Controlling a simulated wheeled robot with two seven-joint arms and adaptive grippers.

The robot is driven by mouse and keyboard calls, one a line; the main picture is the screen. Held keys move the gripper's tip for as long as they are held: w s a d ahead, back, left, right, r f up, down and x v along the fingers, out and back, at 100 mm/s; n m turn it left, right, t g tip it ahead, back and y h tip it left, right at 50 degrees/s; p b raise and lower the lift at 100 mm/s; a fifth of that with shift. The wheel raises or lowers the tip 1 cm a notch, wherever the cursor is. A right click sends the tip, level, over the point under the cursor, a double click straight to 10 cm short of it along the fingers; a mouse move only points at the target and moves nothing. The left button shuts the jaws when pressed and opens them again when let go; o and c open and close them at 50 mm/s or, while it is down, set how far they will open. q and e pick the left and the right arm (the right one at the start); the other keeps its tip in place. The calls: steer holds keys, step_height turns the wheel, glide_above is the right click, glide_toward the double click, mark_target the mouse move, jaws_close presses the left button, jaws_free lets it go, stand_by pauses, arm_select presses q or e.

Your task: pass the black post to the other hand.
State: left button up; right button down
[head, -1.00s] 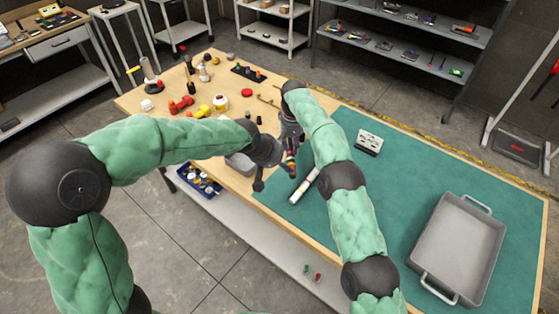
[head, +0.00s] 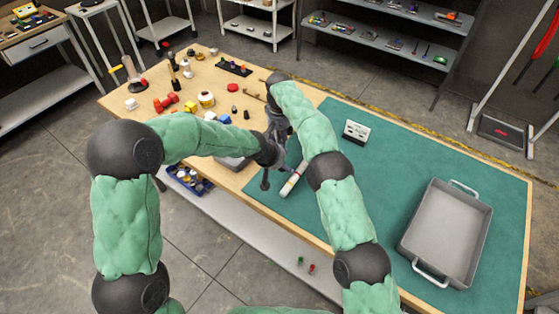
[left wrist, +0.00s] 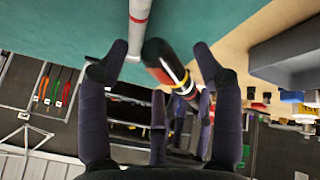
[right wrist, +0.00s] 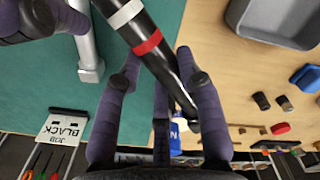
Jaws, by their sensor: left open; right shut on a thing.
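The black post (right wrist: 135,35) has a white band and a red band in the right wrist view. My right gripper (right wrist: 157,72) is shut on it near its lower end. In the left wrist view the post (left wrist: 160,55) shows its black end and red and yellow bands, between the spread fingers of my left gripper (left wrist: 158,62). My left gripper is open; I cannot tell whether it touches the post. In the head view the left gripper (head: 270,172) is just below the right one (head: 274,118), and the arms mostly hide the post.
A white post (head: 293,180) with a red band lies on the green mat (head: 420,175) close by. A JOB BLACK card (head: 356,131) stands on the mat. A grey tray (head: 410,245) with handles sits at the right. Small parts, including a red dumbbell-like piece (head: 166,102), crowd the table's left.

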arm_select(q)
steer(key=c, duration=1.3)
jaws_close()
arm_select(e)
steer(key=c, duration=0.7)
jaws_free()
